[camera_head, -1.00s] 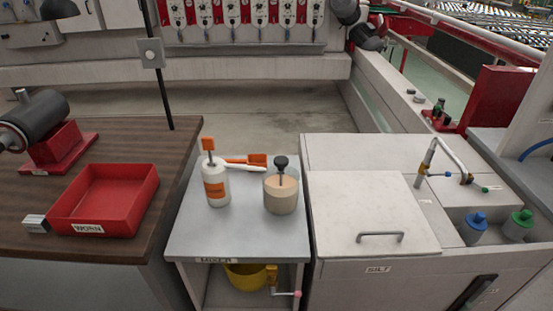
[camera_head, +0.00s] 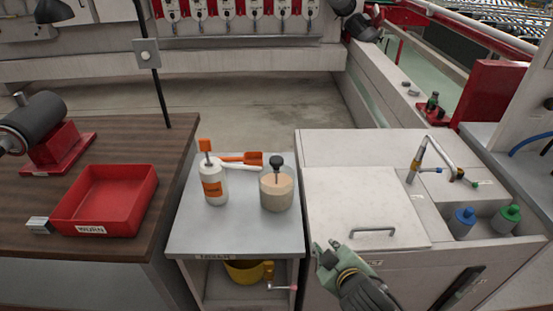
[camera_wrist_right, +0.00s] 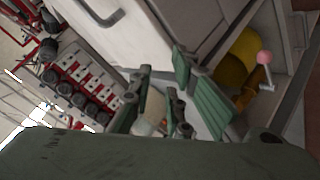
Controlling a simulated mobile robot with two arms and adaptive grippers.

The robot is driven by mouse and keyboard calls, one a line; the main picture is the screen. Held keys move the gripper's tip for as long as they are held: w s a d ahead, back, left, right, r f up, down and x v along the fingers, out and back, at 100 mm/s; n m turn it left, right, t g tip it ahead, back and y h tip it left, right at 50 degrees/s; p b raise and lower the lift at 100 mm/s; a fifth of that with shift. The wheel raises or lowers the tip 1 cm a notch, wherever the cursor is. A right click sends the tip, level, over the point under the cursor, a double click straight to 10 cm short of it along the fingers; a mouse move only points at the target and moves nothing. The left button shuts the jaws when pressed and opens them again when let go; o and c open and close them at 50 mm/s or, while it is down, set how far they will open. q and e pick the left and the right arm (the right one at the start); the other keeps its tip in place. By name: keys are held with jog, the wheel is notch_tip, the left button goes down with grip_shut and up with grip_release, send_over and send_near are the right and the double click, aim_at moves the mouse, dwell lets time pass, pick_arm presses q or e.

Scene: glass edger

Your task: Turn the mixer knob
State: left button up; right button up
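A small table labelled as the mixer (camera_head: 235,233) stands in the middle of the head view. A beige jar (camera_head: 277,192) with an upright black knob (camera_head: 276,161) stands on it. Underneath is a yellow bucket (camera_head: 243,272) with a crank ending in a pink knob (camera_head: 293,287). The right wrist view also shows the yellow bucket (camera_wrist_right: 243,55) and pink knob (camera_wrist_right: 264,57). My right gripper (camera_head: 328,258) is open and empty, right of the pink knob and apart from it, in front of the white cabinet. Its fingers also show in the wrist view (camera_wrist_right: 162,78). My left gripper is out of view.
A white bottle (camera_head: 213,185) and an orange-handled brush (camera_head: 240,160) share the tabletop. The white cabinet (camera_head: 340,150) with a handle and tap stands at right. A wooden bench (camera_head: 120,150) with a red tray (camera_head: 105,200) is at left.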

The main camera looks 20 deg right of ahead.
aim_at(280, 164)
jog(key=w+a+r+n+t+y, duration=0.4)
jog(key=w+r+n+t+y, duration=0.3)
jog(key=w+r+n, duration=0.7)
jog(key=shift+n, duration=0.3)
jog(key=x, duration=0.3)
jog(key=f+x, duration=0.1)
jog(key=x, duration=0.3)
jog(key=f+x, duration=0.1)
jog(key=x, duration=0.2)
jog(key=shift+w, duration=0.35)
jog(key=shift+c, duration=0.2)
grip_shut()
